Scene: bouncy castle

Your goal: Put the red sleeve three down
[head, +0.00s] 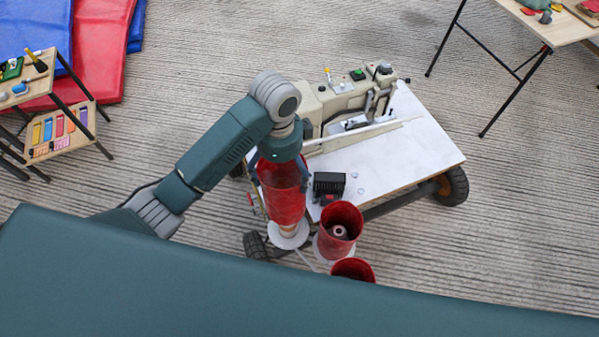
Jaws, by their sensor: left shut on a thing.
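A red sleeve (284,200) hangs below my left gripper (281,160), which is shut on its upper end. The sleeve is roughly upright. Its lower end shows just above a white round base (288,238), with a pale beige piece between them; I cannot tell whether the sleeve touches it. A second red sleeve (350,222) stands to the right on another white base, with a pale core inside. A third red sleeve (353,268) is nearer, partly hidden by my own body. My right gripper is out of view.
A wheeled cart with a white top (400,150) carries a beige machine (345,98) and a small black box (329,184) close to the held sleeve. A wooden shelf (62,130) stands at left, a table (560,25) at upper right. The striped floor is otherwise open.

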